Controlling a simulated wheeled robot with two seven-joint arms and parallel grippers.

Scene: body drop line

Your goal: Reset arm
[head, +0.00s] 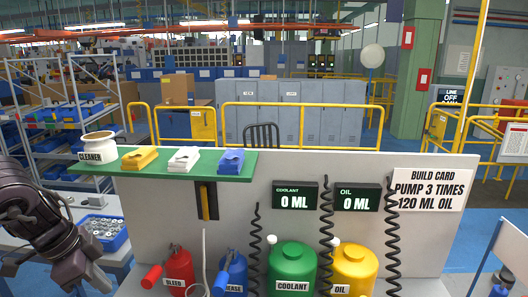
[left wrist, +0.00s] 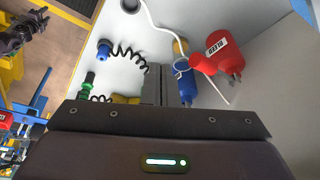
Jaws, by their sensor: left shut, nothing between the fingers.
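My left arm comes in at the left edge of the head view, with its dark gripper (head: 84,270) low, left of the red BLEED bottle (head: 178,272). The gripper is shut and empty, apart from the bottles.
A white panel carries a green shelf (head: 160,168) with a CLEANER jar (head: 98,145) and folded cloths. Green COOLANT (head: 292,268) and yellow OIL (head: 354,268) containers stand before it among coiled hoses. Displays read 0 ML. A blue bin (head: 104,230) of metal parts sits near my left arm.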

